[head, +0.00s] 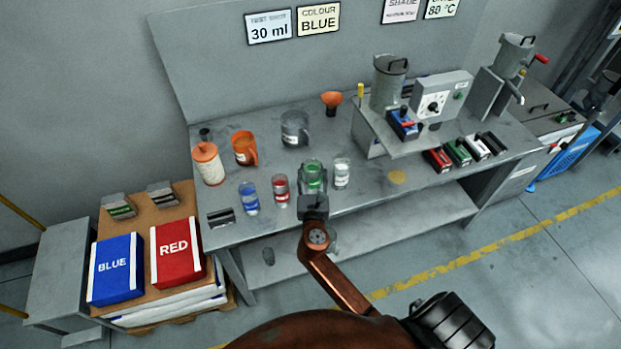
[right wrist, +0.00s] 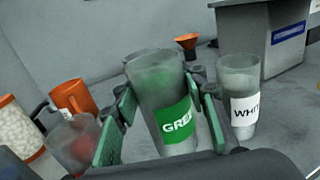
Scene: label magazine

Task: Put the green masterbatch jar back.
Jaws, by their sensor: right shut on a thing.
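The green masterbatch jar (head: 314,172) is a clear cup with a green band, in the row of jars at the front of the grey bench (head: 365,195). My right gripper (head: 313,190) is shut on it. In the right wrist view the jar (right wrist: 168,105) is between the green-padded fingers, its GREEN label facing the camera, leaning slightly in the picture. I cannot tell whether its base touches the bench. The red jar (head: 280,189) and blue jar (head: 249,197) are left of it; the white jar (head: 341,173) is close on its right. My left gripper is not in view.
Behind the row are an orange jug (head: 244,148), a grey jug (head: 294,128) and an orange funnel (head: 331,102). A white-pellet container (head: 208,165) stands at the left. A machine with a control box (head: 441,98) and several coloured blocks are at the right. Bench right of the white jar is fairly clear.

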